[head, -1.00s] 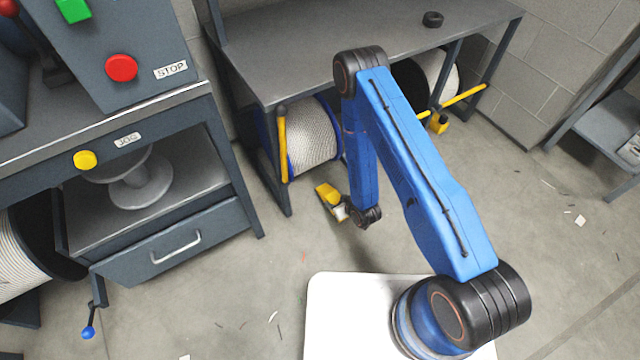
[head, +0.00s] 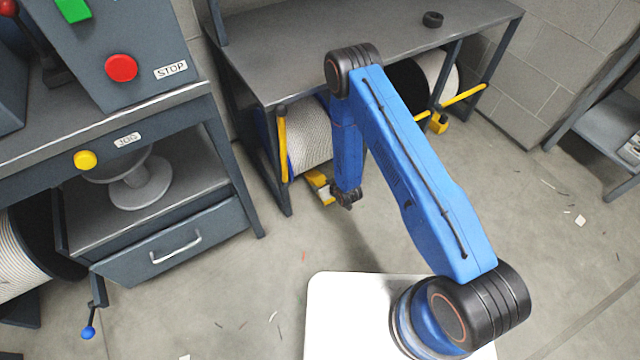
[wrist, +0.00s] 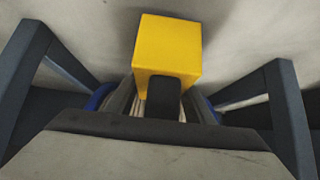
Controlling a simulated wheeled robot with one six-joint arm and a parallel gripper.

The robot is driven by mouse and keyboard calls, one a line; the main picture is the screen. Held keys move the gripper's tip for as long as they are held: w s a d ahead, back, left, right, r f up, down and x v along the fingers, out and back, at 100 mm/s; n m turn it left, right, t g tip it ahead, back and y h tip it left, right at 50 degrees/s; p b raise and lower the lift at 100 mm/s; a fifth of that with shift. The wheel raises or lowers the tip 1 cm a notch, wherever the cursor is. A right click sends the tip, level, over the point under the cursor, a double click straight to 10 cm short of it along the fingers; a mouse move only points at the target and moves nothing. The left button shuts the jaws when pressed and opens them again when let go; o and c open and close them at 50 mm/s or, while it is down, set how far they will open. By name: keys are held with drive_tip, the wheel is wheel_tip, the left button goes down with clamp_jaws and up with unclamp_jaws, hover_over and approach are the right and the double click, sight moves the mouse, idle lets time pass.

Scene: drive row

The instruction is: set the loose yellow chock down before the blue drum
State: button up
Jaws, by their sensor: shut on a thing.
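The loose yellow chock (head: 317,181) is in my gripper (head: 329,192), low in front of the blue drum (head: 309,139). The drum has blue rims and pale wound cable and lies under the bench. In the wrist view the chock (wrist: 167,50) is a plain yellow block, with a dark finger (wrist: 163,98) against it. The drum's blue rim (wrist: 98,97) shows to either side behind it. My gripper is shut on the chock. I cannot tell whether the chock touches the floor or the drum. My arm hides the drum's right side.
A yellow bar (head: 283,145) stands upright at the drum's left, beside a bench leg. A black drum (head: 408,84) to the right has a slanted yellow bar (head: 462,95) and another yellow chock (head: 438,124) before it. The grey bench top (head: 330,50) overhangs.

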drive_tip(key=shift+w+a, duration=0.5)
drive_tip(key=shift+w, duration=0.25)
drive_tip(key=shift+w+a+f, duration=0.15)
drive_tip(key=shift+w+f, duration=0.05)
drive_tip(key=shift+w, duration=0.05)
drive_tip(key=shift+f, duration=0.4)
drive_tip(key=o, duration=1.5)
drive_tip(key=shift+f, duration=0.1)
drive_tip(key=v, duration=1.2)
drive_tip(key=shift+s, duration=0.1)
